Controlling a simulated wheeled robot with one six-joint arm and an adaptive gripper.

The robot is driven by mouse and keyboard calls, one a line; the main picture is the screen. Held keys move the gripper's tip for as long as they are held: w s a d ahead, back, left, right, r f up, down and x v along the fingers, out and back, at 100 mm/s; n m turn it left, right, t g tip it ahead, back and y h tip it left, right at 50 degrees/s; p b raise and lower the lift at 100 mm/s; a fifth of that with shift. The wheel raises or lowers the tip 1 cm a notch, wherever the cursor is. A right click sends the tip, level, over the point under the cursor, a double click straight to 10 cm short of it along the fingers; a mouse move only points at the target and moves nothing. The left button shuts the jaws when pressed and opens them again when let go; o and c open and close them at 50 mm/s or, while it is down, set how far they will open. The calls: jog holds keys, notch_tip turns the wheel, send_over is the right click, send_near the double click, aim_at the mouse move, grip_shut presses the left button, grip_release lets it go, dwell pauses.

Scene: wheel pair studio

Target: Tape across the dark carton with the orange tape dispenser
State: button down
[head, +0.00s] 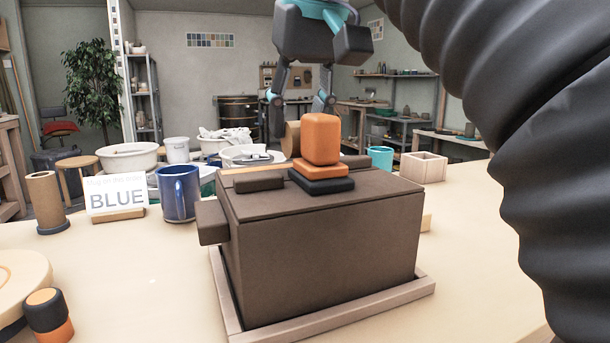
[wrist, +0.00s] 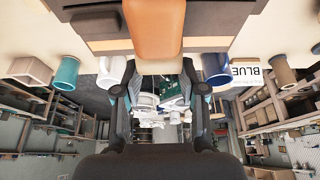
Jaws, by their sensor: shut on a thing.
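The dark carton (head: 325,250) stands closed in a shallow wooden tray (head: 330,322) on the table. The orange tape dispenser (head: 322,138), with a dark base and a tan roll behind it, is upright at the carton's top; whether its base touches the lid I cannot tell. My gripper (head: 302,104) comes down behind the dispenser, its fingers either side and partly hidden by it. The wrist view shows the orange body (wrist: 153,28) ahead of the fingers, which are shut on the dispenser. A tan-orange strip (head: 240,172) runs along the lid's far left part.
A dark block (head: 258,182) lies on the lid. A blue mug (head: 179,192) and a BLUE sign (head: 117,197) stand left. A teal cup (head: 380,157) and an open wooden box (head: 423,167) stand behind right. The table right of the carton is mostly clear.

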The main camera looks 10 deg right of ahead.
dwell(0.3)
jog(key=shift+w+a+r+p, duration=0.1)
jog(key=shift+w+a+p, duration=0.15)
jog(key=shift+w+p, duration=0.45)
jog(key=shift+w+a+r+p, duration=0.1)
jog(key=shift+w+a+p, duration=0.2)
jog(key=shift+w, duration=0.55)
jog(key=shift+w+f+p, duration=0.2)
jog(key=shift+w+p, duration=0.15)
jog(key=shift+w, duration=0.3)
jog(key=shift+s, duration=0.1)
jog(key=shift+s+d, duration=0.3)
jog(key=shift+s, duration=0.75)
jog(key=shift+s+d, duration=0.25)
jog(key=shift+s, duration=0.8)
jog(key=shift+w, duration=0.1)
